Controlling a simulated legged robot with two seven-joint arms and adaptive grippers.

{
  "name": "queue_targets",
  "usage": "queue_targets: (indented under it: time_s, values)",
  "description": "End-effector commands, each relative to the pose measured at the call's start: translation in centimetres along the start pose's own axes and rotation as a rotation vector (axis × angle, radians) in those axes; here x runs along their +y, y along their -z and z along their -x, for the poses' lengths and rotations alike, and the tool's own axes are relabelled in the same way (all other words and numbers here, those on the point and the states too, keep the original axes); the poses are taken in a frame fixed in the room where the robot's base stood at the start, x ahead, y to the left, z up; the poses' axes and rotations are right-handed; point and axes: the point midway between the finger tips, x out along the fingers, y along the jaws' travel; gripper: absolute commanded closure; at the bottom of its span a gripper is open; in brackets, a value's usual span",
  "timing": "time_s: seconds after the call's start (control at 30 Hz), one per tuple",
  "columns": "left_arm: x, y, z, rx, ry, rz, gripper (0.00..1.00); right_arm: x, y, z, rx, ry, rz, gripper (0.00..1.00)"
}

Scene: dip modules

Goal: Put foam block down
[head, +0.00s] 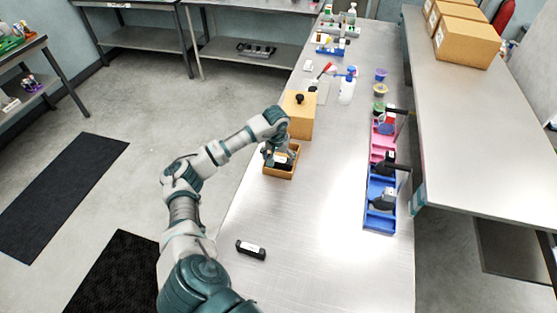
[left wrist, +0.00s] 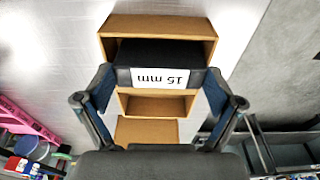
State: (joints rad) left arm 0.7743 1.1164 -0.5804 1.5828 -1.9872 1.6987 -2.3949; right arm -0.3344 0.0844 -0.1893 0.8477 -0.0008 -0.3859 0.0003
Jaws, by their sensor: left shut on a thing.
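The foam block is black with a white label reading "15 mm"; it shows in the left wrist view (left wrist: 160,52) and, partly hidden by my gripper, in the head view. My left gripper (head: 279,155) is shut on it, with one finger at each end of the block in the left wrist view (left wrist: 162,92). The block is at the open wooden box (head: 281,174), whose brown walls show around it in the left wrist view (left wrist: 204,32). I cannot tell whether the block touches the box floor. My right gripper is not in view.
A wooden block with a black knob (head: 301,117) stands just behind the box. A small black item (head: 251,249) lies on the near table. Pink and blue trays (head: 379,219) line the right edge. A white bottle (head: 347,90) stands farther back. The table's middle is clear.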

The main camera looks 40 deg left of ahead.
Motion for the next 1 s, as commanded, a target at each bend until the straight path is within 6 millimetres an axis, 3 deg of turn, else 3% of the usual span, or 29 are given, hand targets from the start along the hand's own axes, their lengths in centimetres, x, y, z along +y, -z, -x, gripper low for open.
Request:
queue_targets:
  time_s: [0.37,0.4,0.43,0.8,1.0]
  values:
    - [0.1,-0.2,-0.9,0.002,0.001,0.0,0.35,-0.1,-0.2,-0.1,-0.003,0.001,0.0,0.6]
    - [0.1,-0.2,-0.9,0.001,0.001,0.0,0.05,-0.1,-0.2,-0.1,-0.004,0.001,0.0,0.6]
    - [0.1,-0.2,-0.9,0.001,0.0,0.0,0.0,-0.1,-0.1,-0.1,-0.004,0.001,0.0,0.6]
    - [0.0,-0.1,-0.8,0.001,-0.001,0.0,0.0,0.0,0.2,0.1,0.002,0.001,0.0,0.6]
    - [0.0,0.0,2.3,0.007,-0.001,0.001,0.0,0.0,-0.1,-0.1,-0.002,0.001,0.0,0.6]
